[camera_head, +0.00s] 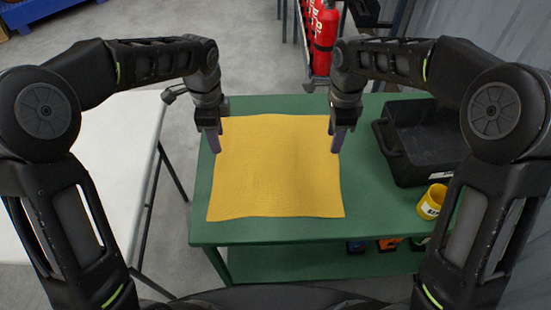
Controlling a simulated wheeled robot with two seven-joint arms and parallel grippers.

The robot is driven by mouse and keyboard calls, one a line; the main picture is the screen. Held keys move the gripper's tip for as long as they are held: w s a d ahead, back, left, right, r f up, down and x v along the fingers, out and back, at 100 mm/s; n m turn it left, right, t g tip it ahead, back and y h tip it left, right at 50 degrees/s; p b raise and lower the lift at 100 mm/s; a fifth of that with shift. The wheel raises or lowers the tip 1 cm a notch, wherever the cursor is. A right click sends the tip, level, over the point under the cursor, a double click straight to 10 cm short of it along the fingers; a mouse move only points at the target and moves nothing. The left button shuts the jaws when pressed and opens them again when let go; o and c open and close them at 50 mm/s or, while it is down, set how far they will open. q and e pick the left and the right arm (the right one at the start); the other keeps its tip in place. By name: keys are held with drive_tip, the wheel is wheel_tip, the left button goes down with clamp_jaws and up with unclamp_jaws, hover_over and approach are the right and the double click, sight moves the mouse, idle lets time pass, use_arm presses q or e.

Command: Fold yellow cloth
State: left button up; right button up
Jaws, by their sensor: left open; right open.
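The yellow cloth (275,170) lies spread out flat on the green table (380,220). It is roughly square, with slightly wavy edges. My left gripper (216,144) is open and points down at the cloth's far left corner area. My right gripper (338,141) is open and points down at the cloth's far right corner area. I cannot tell whether the fingertips touch the cloth. The grippers hide parts of the cloth's left and right edges near the far corners.
A black bin (415,165) stands on the table right of the cloth. A yellow roll or cup (432,202) sits in front of it. A red extinguisher (322,30) stands behind the table. A white table (105,150) is at the left. A lower shelf holds small items.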

sight(222, 161)
use_arm(q)
drive_tip(key=shift+f, duration=3.8)
use_arm(e)
drive_tip(key=shift+f, duration=3.8)
use_arm(q)
drive_tip(key=shift+f, duration=0.25)
use_arm(e)
drive_tip(key=shift+f, duration=0.2)
use_arm(q)
drive_tip(key=shift+r, duration=0.1)
drive_tip(key=shift+c, duration=0.3)
use_arm(e)
drive_tip(key=shift+r, duration=0.1)
drive_tip(key=shift+c, duration=0.3)
use_arm(q)
drive_tip(key=shift+c, duration=0.8)
use_arm(e)
drive_tip(key=shift+c, duration=0.8)
use_arm(q)
drive_tip(key=shift+s, duration=0.1)
clamp_jaws()
use_arm(e)
clamp_jaws()
